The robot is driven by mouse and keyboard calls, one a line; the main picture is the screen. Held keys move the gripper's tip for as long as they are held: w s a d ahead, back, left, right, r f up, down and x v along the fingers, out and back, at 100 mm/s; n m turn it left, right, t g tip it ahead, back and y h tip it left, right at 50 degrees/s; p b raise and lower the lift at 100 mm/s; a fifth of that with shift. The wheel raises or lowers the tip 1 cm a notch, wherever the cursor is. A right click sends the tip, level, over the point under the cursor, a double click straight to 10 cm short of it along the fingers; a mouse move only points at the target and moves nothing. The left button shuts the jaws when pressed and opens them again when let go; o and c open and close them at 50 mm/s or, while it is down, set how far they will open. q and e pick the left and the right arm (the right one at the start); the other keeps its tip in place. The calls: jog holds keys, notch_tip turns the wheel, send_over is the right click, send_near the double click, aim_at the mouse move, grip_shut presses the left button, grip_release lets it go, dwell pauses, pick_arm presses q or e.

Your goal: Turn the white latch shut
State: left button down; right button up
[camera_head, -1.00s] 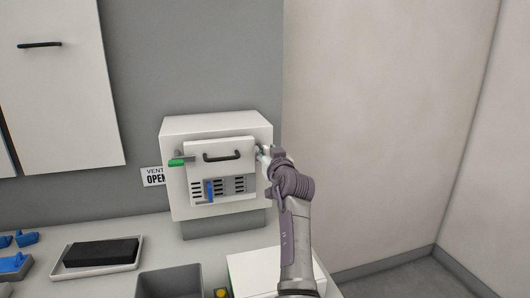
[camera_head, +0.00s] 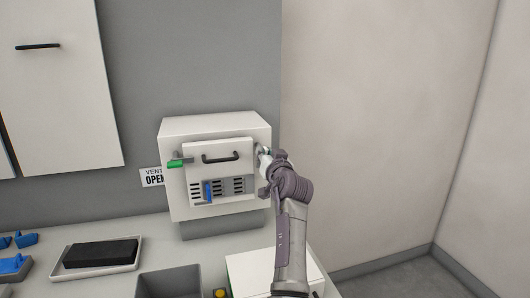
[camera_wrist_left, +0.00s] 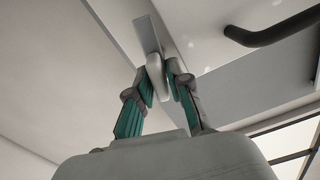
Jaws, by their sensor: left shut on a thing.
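A white box (camera_head: 182,205) on the grey wall has a door (camera_head: 238,150) with a dark bar handle (camera_head: 219,159). The door looks closed. My left gripper (camera_head: 264,158) is at the door's right edge. In the left wrist view, my left gripper (camera_wrist_left: 160,84) is shut on the pale rounded end of the white latch (camera_wrist_left: 154,68). The latch's flat grey plate runs up from the fingers beside the door edge. In the head view the gripper largely hides this latch. My right gripper is not in view.
A green-tipped latch (camera_head: 175,163) is at the door's left edge. A blue slider (camera_head: 208,192) sits on the vent slots below. A tray with a black block (camera_head: 101,253), a grey bin (camera_head: 169,283) and a white box-like surface (camera_head: 246,270) are on the counter below.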

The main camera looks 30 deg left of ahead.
pick_arm(q)
jog(key=m+p, duration=0.2)
jog(key=m, duration=0.2)
jog(key=shift+r+m, duration=0.1)
jog(key=shift+m, duration=0.2)
jog(key=m+p, duration=0.2)
jog(key=m, duration=0.1)
jog(key=shift+w+m, duration=0.1)
jog(key=shift+m, duration=0.2)
jog(key=m+p, duration=0.3)
jog(key=m, duration=0.1)
jog(key=shift+f+m+p, duration=0.2)
jog(key=shift+m+p, duration=0.85)
jog(key=shift+m, duration=0.45)
jog(key=c, duration=1.2)
grip_release()
jog(key=shift+w+f, duration=0.1)
